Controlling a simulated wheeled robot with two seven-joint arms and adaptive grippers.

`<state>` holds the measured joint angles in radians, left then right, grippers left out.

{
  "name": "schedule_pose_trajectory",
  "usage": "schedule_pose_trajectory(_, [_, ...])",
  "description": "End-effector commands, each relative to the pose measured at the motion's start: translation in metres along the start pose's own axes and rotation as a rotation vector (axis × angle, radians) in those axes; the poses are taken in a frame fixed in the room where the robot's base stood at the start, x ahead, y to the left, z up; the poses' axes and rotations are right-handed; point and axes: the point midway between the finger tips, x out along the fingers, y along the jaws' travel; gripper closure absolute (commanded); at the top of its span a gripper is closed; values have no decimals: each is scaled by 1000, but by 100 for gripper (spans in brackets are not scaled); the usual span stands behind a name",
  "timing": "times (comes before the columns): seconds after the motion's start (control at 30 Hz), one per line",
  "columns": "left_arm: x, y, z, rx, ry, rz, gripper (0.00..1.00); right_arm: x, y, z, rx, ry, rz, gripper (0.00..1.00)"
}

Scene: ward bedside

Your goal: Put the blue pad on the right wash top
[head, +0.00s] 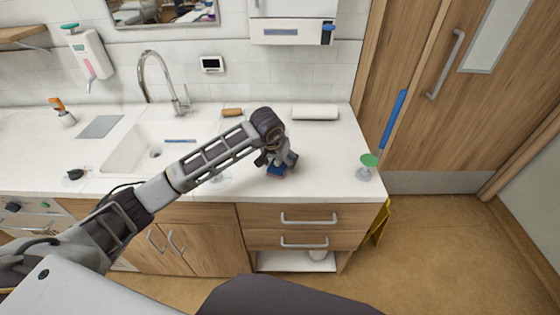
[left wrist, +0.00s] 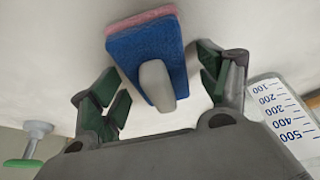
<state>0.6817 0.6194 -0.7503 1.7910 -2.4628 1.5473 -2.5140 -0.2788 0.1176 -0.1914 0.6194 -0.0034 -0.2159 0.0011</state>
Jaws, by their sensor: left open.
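The blue pad (head: 276,172) shows under my left gripper, over the white wash top right of the sink (head: 335,175). In the left wrist view the blue pad (left wrist: 142,52) has a pink layer along one edge and a pale rounded grip on its face. My left gripper (head: 275,160) points down at it. In the wrist view its green-lined fingers (left wrist: 160,90) are open, one on each side of the pale grip, with visible gaps. The pad appears to rest on the top, though its underside is hidden. My right gripper is not in view.
A clear measuring cup (left wrist: 283,112) stands close to one finger. A green-and-white stand-like item (head: 367,168) is near the right edge. A white roll (head: 315,112) and a brown block (head: 232,112) lie at the back. The sink (head: 125,155) is left.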

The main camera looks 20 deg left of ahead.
Motion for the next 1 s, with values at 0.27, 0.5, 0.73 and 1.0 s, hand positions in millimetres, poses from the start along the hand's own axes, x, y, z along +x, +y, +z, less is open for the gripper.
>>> schedule_pose_trajectory(0.27, [-2, 0, -1, 0, 0, 0, 24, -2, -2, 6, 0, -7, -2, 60])
schedule_pose_trajectory(0.5, [-21, -1, -3, 0, 5, -1, 24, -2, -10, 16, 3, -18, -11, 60])
schedule_pose_trajectory(0.73, [-54, -1, -2, 1, 4, -1, 24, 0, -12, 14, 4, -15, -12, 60])
schedule_pose_trajectory(1.0, [-93, -1, -1, 0, 2, -2, 24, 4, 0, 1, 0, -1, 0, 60])
